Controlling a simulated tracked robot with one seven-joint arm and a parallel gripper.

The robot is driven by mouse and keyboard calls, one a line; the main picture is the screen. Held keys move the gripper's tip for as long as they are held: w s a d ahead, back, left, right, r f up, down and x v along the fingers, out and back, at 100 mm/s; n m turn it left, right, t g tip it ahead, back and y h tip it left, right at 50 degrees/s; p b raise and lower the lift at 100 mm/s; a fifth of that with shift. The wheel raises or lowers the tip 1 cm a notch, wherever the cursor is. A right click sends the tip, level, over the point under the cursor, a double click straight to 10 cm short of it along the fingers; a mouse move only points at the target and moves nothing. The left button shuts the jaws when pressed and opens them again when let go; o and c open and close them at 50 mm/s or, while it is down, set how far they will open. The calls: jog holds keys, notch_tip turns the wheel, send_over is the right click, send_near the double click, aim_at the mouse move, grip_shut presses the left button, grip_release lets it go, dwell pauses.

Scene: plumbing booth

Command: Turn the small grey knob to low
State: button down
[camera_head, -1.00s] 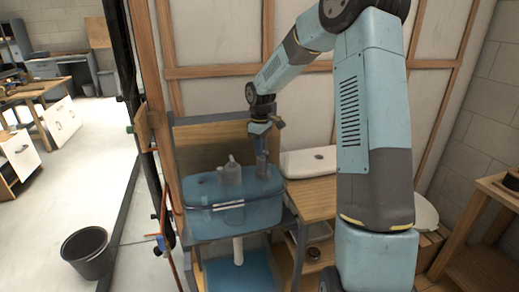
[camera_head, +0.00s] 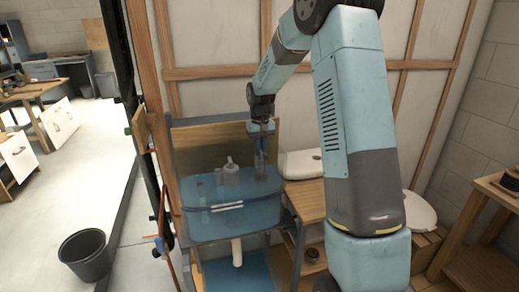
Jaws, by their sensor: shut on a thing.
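My gripper (camera_head: 261,168) points down at the right part of a translucent blue tank (camera_head: 232,219), with its fingertips at or just inside the tank's top. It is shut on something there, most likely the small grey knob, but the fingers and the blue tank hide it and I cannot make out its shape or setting. A grey cylindrical fitting (camera_head: 230,175) stands upright in the tank, to the left of my gripper and apart from it.
The tank sits on a stand with a wooden back panel (camera_head: 205,142) and a white pipe (camera_head: 237,252) below. A white lid (camera_head: 302,163) lies on the wooden bench to the right. A black bucket (camera_head: 88,258) stands on the floor at left.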

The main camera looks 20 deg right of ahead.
jog(key=shift+w+r+m, duration=0.1)
jog(key=shift+m, duration=0.2)
jog(key=c, duration=1.4)
grip_release()
notch_tip(320, 180, up, 14)
jog(key=shift+f, duration=0.25)
jog(key=shift+r, duration=0.1)
jog(key=s+r+t, duration=0.2)
jog(key=s+r, duration=0.3)
jog(key=s, duration=0.5)
jog(key=s+r+t, duration=0.1)
jog(key=s+r, duration=0.3)
jog(key=s, duration=0.6)
jog(key=s+f+t, duration=0.1)
jog(key=s, duration=0.5)
jog(key=s+f, duration=0.1)
jog(key=s, duration=0.5)
jog(key=s+t, duration=0.1)
jog(key=s, duration=0.5)
jog(key=shift+s+a+f+t, duration=0.2)
jog(key=shift+a+f+t, duration=0.1)
jog(key=shift+a+f, duration=0.1)
